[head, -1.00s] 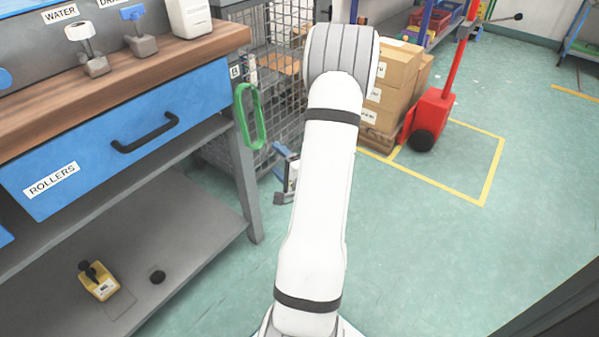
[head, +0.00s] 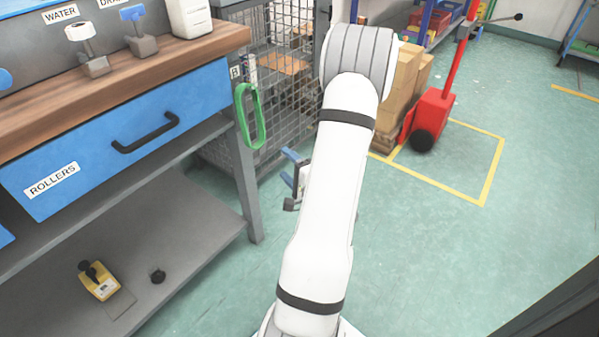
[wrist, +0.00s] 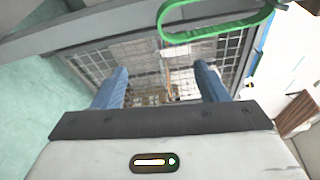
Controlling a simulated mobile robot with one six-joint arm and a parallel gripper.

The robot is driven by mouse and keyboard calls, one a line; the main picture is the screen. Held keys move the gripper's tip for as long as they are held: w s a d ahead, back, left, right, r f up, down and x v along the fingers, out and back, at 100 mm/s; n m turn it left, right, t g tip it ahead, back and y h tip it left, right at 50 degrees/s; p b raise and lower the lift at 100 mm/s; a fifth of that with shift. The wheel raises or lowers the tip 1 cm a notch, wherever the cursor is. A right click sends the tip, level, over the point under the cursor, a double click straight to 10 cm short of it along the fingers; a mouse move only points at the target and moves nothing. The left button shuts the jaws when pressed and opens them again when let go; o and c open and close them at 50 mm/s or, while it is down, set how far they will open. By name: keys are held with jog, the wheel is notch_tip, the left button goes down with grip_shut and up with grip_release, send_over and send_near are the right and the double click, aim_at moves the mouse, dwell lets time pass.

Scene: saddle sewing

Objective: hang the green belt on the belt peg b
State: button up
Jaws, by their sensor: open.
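The green belt (head: 262,118) hangs as a long upright loop at the end of the workbench, just below and right of a small B label (head: 235,72). The belt peg itself is too small to make out clearly at the loop's top. The belt also shows across the top of the wrist view (wrist: 225,31), beyond my fingers and apart from them. My gripper (head: 287,167) is partly hidden behind my arm in the head view, below and right of the belt. Its blue fingers stand wide apart with nothing between them in the wrist view (wrist: 160,80).
The workbench with a blue ROLLERS drawer (head: 120,140) stands at left, its grey leg (head: 245,190) near the belt. A wire mesh cage (head: 285,100) is behind. Cartons (head: 403,80) and a red pallet truck (head: 432,112) stand beyond my arm. The floor at right is clear.

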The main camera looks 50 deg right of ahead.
jog(key=shift+s+d, duration=0.15)
jog(key=shift+s, duration=1.65)
jog(key=shift+s, duration=0.1)
jog(key=w+a+r+n+g+p, duration=0.3)
jog(key=a+r+n+p, duration=0.1)
jog(key=r+p, duration=0.4)
jog(key=w+a+r+n+g+p, duration=0.35)
jog(key=r+p, duration=0.25)
jog(key=r, duration=0.3)
jog(key=w+a+r+n+g+p, duration=0.25)
jog(key=r+n+p, duration=0.25)
jog(key=r+p, duration=0.3)
jog(key=s+a+r+n+g+y+p, duration=0.1)
jog(key=s+a+r+n+p, duration=0.3)
jog(key=a+r, duration=0.7)
jog(key=s+a+r+n+g+y+p, duration=0.2)
jog(key=s+a+r+n+g+p, duration=0.2)
jog(key=s+a+r+p, duration=0.4)
notch_tip(320, 180, up, 3)
jog(key=s+a+n, duration=0.1)
jog(key=s+a, duration=0.1)
jog(key=shift+s+a+g, duration=0.2)
jog(key=shift+a+g, duration=0.1)
jog(key=shift+a, duration=0.1)
jog(key=shift+f, duration=0.1)
jog(key=shift+c, duration=0.6)
